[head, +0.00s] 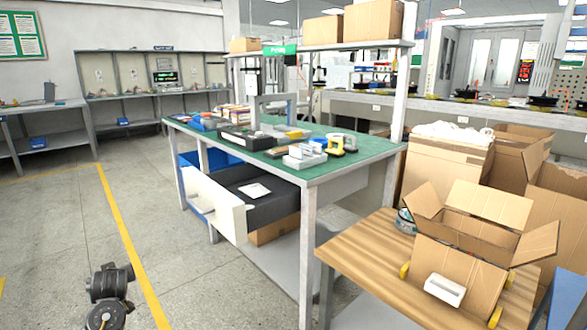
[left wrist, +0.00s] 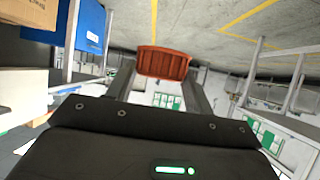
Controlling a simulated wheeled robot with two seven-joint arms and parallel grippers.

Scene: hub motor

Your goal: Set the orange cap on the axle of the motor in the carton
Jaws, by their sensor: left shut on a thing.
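The orange cap (left wrist: 162,62) is held between the two fingers of my left gripper (left wrist: 160,78) in the left wrist view. It is ribbed and reddish orange, and the floor lies behind it. In the head view a dark part of my arm shows at the bottom left, over the floor, and the cap cannot be made out there. The open carton (head: 455,265) stands on a wooden table at the lower right, far from that arm part. Its flaps spread outward. The motor and its axle are hidden inside the carton. My right gripper is in neither view.
The wooden table (head: 365,255) also carries a tape roll (head: 405,222) beside the carton. A green-topped workbench (head: 330,170) with parts and an open drawer (head: 215,205) stands in the middle. More cartons (head: 445,170) stand behind the table. The floor at left is clear.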

